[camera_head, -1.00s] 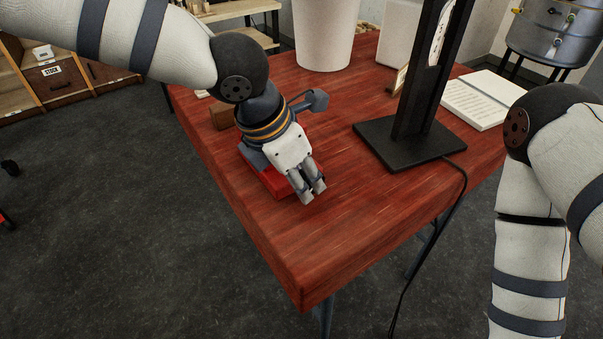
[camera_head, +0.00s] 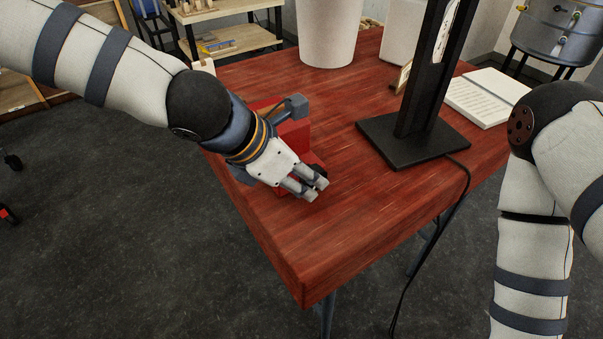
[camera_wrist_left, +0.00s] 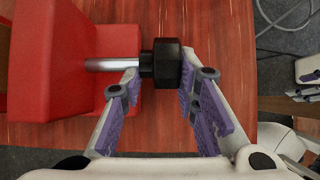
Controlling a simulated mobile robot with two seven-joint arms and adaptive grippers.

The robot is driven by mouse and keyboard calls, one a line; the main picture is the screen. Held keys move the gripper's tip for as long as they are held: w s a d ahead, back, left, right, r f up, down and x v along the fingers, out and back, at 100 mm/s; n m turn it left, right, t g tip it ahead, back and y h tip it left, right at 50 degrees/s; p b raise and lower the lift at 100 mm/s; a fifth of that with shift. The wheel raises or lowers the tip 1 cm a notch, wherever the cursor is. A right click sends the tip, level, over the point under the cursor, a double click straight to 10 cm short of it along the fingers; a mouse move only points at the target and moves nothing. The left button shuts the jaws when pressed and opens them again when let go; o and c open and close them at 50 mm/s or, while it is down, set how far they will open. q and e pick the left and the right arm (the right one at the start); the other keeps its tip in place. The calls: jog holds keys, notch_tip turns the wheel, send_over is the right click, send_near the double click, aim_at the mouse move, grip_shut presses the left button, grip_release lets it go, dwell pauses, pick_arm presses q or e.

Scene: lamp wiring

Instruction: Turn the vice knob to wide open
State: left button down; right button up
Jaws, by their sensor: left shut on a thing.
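The red vice (camera_head: 293,138) stands on the red-brown table (camera_head: 345,225), partly hidden behind my left gripper. In the left wrist view its red body (camera_wrist_left: 60,62) fills the left side, and a metal screw (camera_wrist_left: 112,64) runs out of it to the black knob (camera_wrist_left: 168,66). The knob is mostly hidden in the head view. My right gripper is out of view; only its arm shows.
A black lamp stand (camera_head: 412,140) rises right of the vice, with a cable running over the table edge. An open book (camera_head: 485,98) and a white bin (camera_head: 328,32) stand farther back. The table's front corner is clear.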

pick_arm(q)
jog(key=c, duration=1.4)
grip_release()
jog(key=shift+s+d+f, duration=0.15)
jog(key=shift+s+d, duration=0.1)
jog(key=shift+s, duration=0.1)
jog(key=shift+c, duration=0.2)
jog(key=shift+w+a, duration=0.1)
jog(key=shift+w, duration=0.05)
